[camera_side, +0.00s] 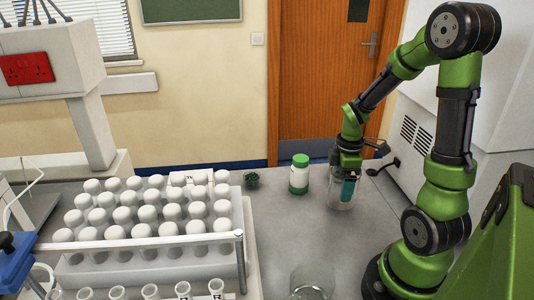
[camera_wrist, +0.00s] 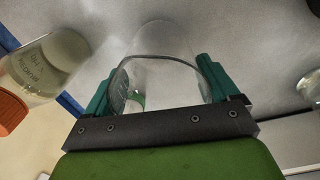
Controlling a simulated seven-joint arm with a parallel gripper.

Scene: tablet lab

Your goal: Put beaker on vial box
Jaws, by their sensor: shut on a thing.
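A clear glass beaker (camera_side: 338,196) is at the back right of the bench, below my gripper (camera_side: 347,176). In the wrist view, the beaker (camera_wrist: 163,75) sits between the teal fingers of my gripper (camera_wrist: 158,85), which are shut on its sides. I cannot tell whether its base touches the bench. A white rack (camera_side: 85,275) with several round white-topped vials stands at the left and looks like the vial box. It is well apart from my gripper.
A white bottle with a green cap (camera_side: 299,178) stands just left of the beaker. A small dark green item (camera_side: 251,180) lies between it and the rack. Another glass vessel (camera_side: 311,284) stands at the front edge. An orange-capped bottle (camera_wrist: 45,65) shows in the wrist view. The middle bench is clear.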

